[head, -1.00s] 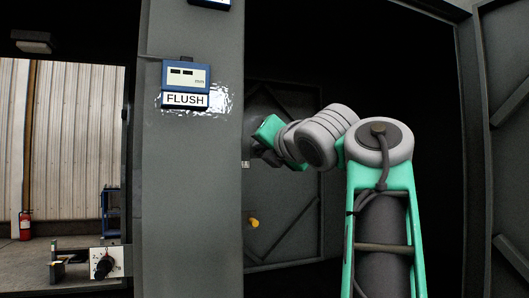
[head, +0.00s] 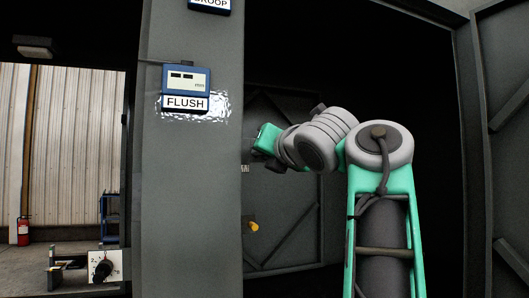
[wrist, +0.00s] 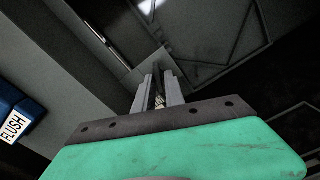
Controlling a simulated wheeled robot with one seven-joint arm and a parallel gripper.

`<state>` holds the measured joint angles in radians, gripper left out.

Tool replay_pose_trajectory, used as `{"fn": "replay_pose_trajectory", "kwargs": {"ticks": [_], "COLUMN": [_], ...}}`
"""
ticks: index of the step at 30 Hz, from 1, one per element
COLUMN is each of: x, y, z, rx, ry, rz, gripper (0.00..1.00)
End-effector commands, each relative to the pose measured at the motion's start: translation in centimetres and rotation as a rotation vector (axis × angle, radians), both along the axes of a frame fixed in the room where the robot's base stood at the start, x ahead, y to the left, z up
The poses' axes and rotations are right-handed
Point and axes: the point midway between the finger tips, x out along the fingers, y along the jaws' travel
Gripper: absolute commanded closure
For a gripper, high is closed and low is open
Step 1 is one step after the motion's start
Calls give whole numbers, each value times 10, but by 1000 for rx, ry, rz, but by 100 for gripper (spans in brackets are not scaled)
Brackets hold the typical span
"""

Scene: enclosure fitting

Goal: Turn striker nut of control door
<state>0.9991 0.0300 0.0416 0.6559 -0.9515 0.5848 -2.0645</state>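My gripper (wrist: 160,82) shows in the wrist view with two grey fingers and a narrow gap between them. A small pale speckled patch shows low in the gap; I cannot tell what it is. In the head view the green gripper body (head: 266,140) is at the right edge of the grey post, its fingers hidden. A dark door panel (head: 283,190) with raised ribs and a yellow knob (head: 253,226) stands behind. I cannot make out the striker nut for certain in either view.
The grey post (head: 190,200) is close left of my gripper. It carries a blue display box (head: 186,79) above a FLUSH label (head: 185,103), also seen in the wrist view (wrist: 14,126). A dial panel (head: 104,267) stands lower left. An open door (head: 505,150) is at right.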

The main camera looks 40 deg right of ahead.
Motion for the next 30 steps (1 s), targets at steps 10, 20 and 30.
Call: {"fn": "replay_pose_trajectory", "kwargs": {"ticks": [10,20,30], "x": [0,-35,-76], "y": [0,6,19], "z": [1,3,1], "rx": [0,-4,1], "ry": [-4,-7,-4], "rz": [-1,-10,-3], "gripper": [68,68,68]}}
